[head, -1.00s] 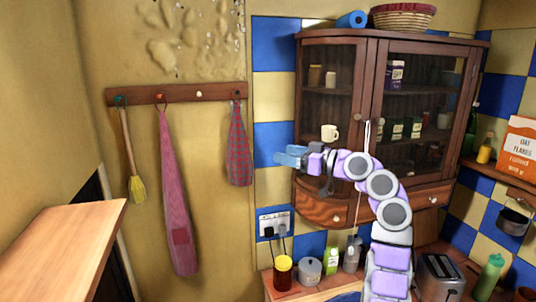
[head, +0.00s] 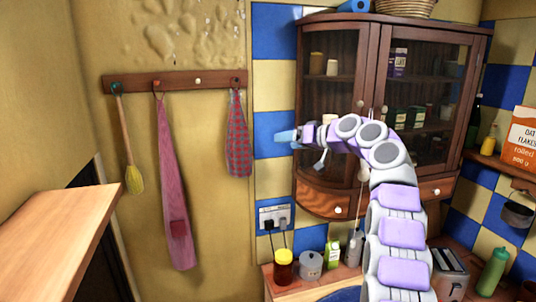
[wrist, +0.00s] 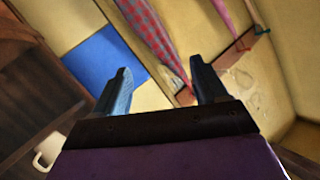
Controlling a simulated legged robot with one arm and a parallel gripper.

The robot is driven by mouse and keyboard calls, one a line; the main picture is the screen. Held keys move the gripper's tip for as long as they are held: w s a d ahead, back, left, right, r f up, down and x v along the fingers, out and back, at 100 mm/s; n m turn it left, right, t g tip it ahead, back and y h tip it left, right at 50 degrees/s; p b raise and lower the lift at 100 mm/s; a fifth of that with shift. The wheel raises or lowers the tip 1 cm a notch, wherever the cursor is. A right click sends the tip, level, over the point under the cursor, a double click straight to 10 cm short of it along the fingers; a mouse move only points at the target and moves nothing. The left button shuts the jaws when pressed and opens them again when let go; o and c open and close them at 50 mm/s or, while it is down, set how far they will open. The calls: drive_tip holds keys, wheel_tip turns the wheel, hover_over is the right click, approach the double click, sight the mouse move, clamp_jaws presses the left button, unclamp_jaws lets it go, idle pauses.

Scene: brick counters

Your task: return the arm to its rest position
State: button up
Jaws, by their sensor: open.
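My arm rises from the lower right in the head view, bends over, and reaches left in front of the glass-door cabinet (head: 310,200). My gripper (head: 284,136) is at its left end, pointing left toward the blue and cream tiled wall. In the wrist view my gripper (wrist: 160,88) shows two blue fingers set wide apart with nothing between them. The fingers look clear of the wall and the hanging cloths.
A wooden peg rail (head: 175,82) holds a brush (head: 134,180), a pink apron (head: 175,200) and a checked cloth (head: 237,140). Jars, a toaster (head: 450,272) and a green bottle (head: 492,270) stand on the lower counter. A wooden counter (head: 55,240) juts in at left.

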drive_tip(key=s+a+f+m+g+h+b, duration=0.1)
drive_tip(key=s+f+m+g+h+b, duration=0.15)
drive_tip(key=s+f, duration=0.75)
drive_tip(key=s+a+f+m+g+h+b, duration=0.1)
drive_tip(key=s+f+m+g+h+b, duration=0.15)
drive_tip(key=s+f, duration=0.8)
drive_tip(key=s+d+f+g+h+b, duration=0.1)
drive_tip(key=s+f, duration=0.5)
drive_tip(key=s, duration=0.7)
drive_tip(key=s+d+f+g+h+b, duration=0.2)
drive_tip(key=s+d+f, duration=0.3)
drive_tip(key=s, duration=0.9)
drive_tip(key=s+d+f+g+h+b, duration=0.2)
drive_tip(key=s+f, duration=0.6)
drive_tip(key=s, duration=0.6)
drive_tip(key=shift+d+f+g+h, duration=0.3)
drive_tip(key=shift+d+g+h, duration=0.2)
drive_tip(key=shift+g+h, duration=0.2)
